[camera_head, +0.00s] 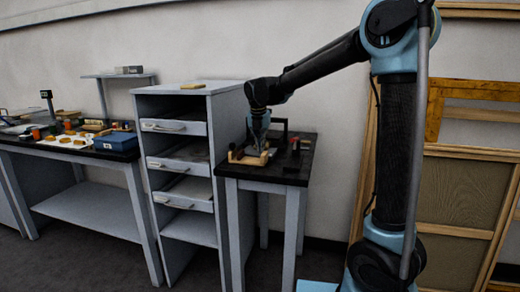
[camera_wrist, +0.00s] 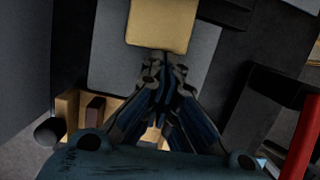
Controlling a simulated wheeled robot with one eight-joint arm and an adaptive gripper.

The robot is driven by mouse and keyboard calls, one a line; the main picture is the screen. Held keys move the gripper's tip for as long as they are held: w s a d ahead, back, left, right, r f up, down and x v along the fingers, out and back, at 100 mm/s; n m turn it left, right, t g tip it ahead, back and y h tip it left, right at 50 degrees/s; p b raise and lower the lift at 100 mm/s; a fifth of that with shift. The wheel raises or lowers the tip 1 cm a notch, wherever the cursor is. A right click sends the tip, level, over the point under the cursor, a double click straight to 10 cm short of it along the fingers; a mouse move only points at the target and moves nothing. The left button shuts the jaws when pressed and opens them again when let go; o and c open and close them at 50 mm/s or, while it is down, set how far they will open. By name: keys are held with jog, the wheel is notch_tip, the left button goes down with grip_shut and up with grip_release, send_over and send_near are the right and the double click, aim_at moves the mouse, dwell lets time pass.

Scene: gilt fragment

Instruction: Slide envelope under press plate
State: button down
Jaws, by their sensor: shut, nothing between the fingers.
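My gripper (camera_wrist: 160,65) is shut and empty, its fingertips close together. In the head view my gripper (camera_head: 261,150) is low over the small black-topped table. A flat tan piece (camera_wrist: 162,22), which looks like the envelope, lies on a grey plate (camera_wrist: 112,55) just beyond the fingertips. I cannot tell whether the tips touch it. Its far end is cut off by the picture's edge. A dark frame (camera_head: 279,125), possibly the press, stands at the back of the table. The press plate cannot be made out clearly.
Wooden blocks (camera_wrist: 68,110) stand at the lower left of the wrist view. A red bar (camera_wrist: 302,140) is at the right. In the head view, a grey cabinet (camera_head: 185,107) with open drawers adjoins the table (camera_head: 285,178), and a cluttered bench (camera_head: 75,150) stands farther left.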

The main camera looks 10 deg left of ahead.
jog(key=w, duration=0.5)
jog(key=shift+w+d, duration=0.1)
jog(key=shift+d, duration=0.05)
